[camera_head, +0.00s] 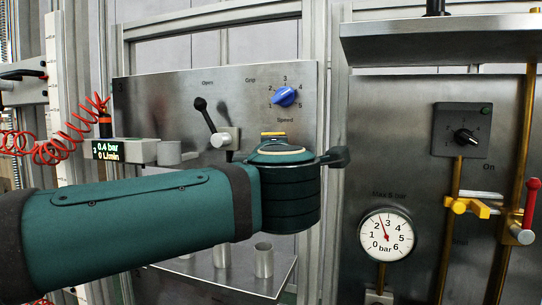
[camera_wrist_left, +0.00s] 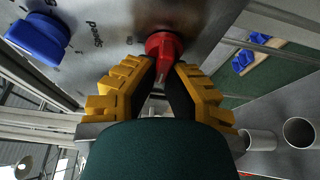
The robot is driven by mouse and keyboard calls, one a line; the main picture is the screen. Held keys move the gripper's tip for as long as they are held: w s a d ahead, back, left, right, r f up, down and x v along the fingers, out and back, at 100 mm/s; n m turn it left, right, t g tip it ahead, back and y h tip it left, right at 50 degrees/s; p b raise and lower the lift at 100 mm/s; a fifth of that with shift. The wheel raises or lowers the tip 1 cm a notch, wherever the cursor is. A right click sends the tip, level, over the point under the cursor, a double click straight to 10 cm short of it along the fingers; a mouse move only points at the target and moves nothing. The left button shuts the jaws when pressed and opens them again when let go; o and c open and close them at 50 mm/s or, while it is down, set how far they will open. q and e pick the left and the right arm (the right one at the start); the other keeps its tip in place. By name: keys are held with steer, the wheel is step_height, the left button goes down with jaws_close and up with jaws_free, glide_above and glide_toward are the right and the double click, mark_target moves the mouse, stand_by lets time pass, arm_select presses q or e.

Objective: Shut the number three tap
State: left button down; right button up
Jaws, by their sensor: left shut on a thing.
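My left gripper (camera_wrist_left: 164,72) has its yellow-padded fingers closed in on a red knob-like part (camera_wrist_left: 163,46) on the metal panel, near the "Speed" lettering. In the head view my left wrist hides that red part and nearly all of the fingers. A tap with a yellow handle (camera_head: 468,207) is on a brass pipe at the right. A tap with a red handle (camera_head: 531,203) is on another brass pipe at the far right. I see no readable number on either tap. My right gripper is not in view.
The panel (camera_head: 150,100) carries a blue dial (camera_head: 285,96) and a black lever (camera_head: 205,115). A display (camera_head: 118,150) reads 0.4 bar and 0 L/min. A round gauge (camera_head: 386,234) and black selector (camera_head: 465,136) are at right. Metal cups (camera_head: 263,260) stand on a tray below my wrist.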

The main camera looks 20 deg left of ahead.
arm_select(q)
steer(key=c, duration=1)
jaws_free()
steer(key=shift+c, duration=0.2)
steer(key=shift+w+d, duration=0.15)
steer(key=shift+w, duration=0.05)
steer(key=shift+s, duration=0.15)
steer(key=v, duration=1.1)
steer(key=shift+s+d, duration=0.1)
steer(key=shift+s, duration=0.3)
